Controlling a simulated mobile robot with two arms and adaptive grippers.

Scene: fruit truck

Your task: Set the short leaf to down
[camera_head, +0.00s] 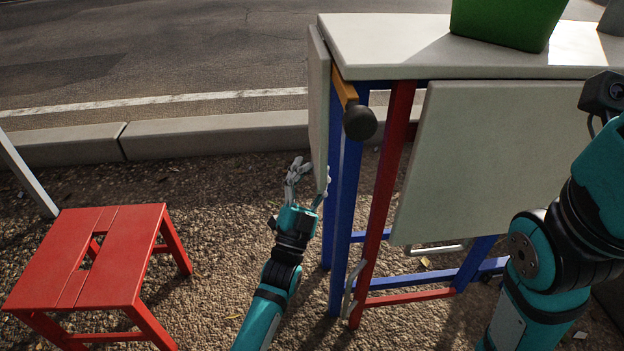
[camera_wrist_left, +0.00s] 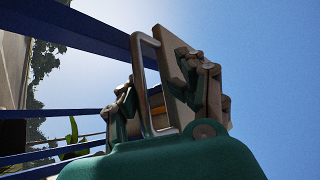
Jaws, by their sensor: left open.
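The short leaf (camera_head: 319,100) is a pale panel at the left end of the table (camera_head: 420,45). It hangs steeply down, seen nearly edge-on. My left gripper (camera_head: 311,180) is open at the leaf's lower end, fingers pointing up. In the left wrist view, a metal loop handle (camera_wrist_left: 146,85) and a pale board (camera_wrist_left: 175,65) show between the fingers of the gripper (camera_wrist_left: 165,80). I cannot tell whether they touch. An orange support (camera_head: 343,88) with a black knob (camera_head: 360,123) is beside the leaf under the tabletop.
A larger leaf (camera_head: 485,160) hangs along the table's front. Blue legs (camera_head: 345,200) and red legs (camera_head: 383,190) stand close right of my left gripper. A red stool (camera_head: 90,255) stands at left. A green crate (camera_head: 508,22) sits on the table.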

